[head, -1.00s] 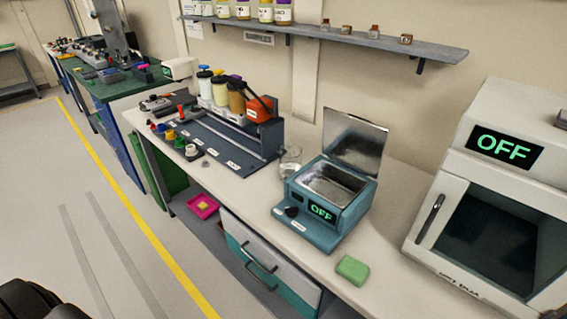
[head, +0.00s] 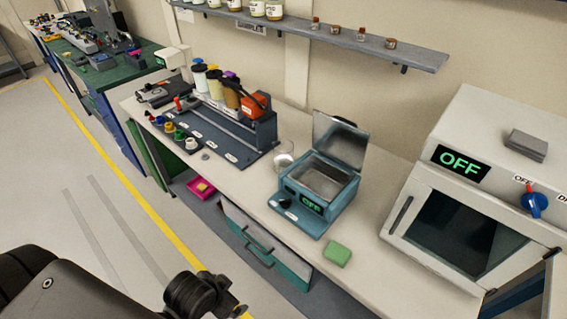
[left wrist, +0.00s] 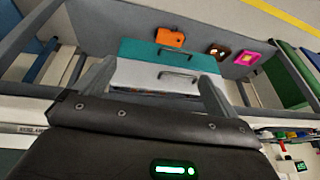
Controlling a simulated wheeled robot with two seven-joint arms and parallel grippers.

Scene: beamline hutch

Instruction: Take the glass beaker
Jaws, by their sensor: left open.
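The glass beaker (head: 283,160) is clear and stands upright on the white bench in the head view. It is between the dark tool rack and the left side of the teal bath. My left arm comes in at the bottom left of the head view, low in front of the bench and well away from the beaker. In the left wrist view my left gripper (left wrist: 156,74) is open and empty, its two fingers apart in front of the drawers. The beaker does not show in that view. My right gripper is not in view.
The teal bath (head: 325,190) has its lid raised and reads OFF. A green sponge (head: 337,254) lies to its front right. The rack (head: 215,133) holds bottles and a red-orange tool. A white oven (head: 470,190) stands right. Drawers (head: 262,243) face the floor.

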